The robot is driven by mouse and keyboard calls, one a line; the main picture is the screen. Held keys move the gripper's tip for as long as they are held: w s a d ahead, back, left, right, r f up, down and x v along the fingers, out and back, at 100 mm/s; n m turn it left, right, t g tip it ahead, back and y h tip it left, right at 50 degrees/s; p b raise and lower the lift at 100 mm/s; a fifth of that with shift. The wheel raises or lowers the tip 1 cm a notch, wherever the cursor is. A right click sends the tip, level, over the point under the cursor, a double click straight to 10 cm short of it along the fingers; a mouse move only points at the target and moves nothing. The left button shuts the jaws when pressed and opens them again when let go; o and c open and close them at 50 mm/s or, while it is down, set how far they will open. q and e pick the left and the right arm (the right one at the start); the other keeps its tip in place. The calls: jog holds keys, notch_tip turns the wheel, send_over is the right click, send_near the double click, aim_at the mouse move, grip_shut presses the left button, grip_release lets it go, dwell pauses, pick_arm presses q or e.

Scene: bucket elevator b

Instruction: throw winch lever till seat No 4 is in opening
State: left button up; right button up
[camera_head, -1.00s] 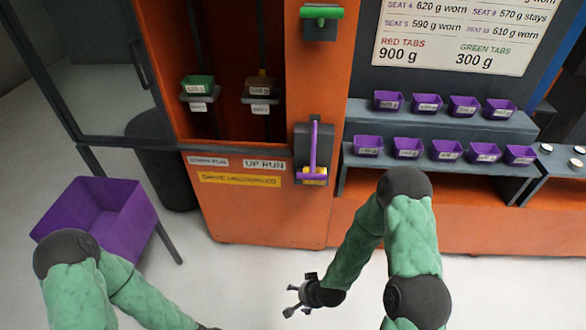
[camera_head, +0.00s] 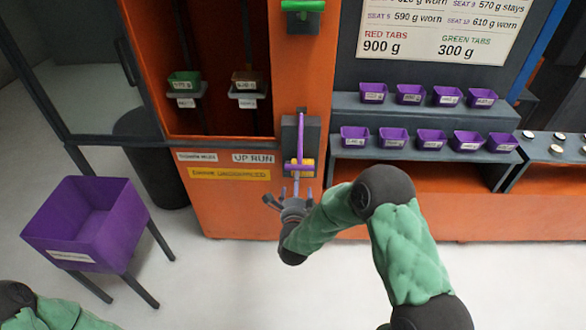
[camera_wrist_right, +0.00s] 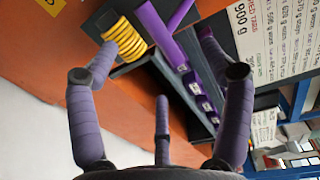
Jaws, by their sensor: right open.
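The winch lever (camera_head: 301,138) is a purple upright bar with a purple crosspiece low on a dark grey plate, beside a yellow part. The right wrist view shows the purple bar (camera_wrist_right: 158,35) and a yellow coil (camera_wrist_right: 127,37) beyond my fingers. My right gripper (camera_head: 286,192) is open and empty, just below the lever's lower end; contact cannot be told. In the opening left of the lever, a green bucket seat (camera_head: 184,82) and a brown bucket seat (camera_head: 245,80) hang side by side. Their labels are too small to read. My left gripper is out of view.
A green handle (camera_head: 302,6) is above the lever. Small purple bins (camera_head: 411,94) stand on two grey shelves at right. A purple tub (camera_head: 88,222) on legs stands at left. A weight chart (camera_head: 440,30) hangs above the shelves. The floor in front is clear.

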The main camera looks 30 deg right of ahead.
aim_at(298, 165)
jog(key=b+x, duration=0.2)
jog(key=x, duration=0.8)
jog(key=shift+f, duration=0.1)
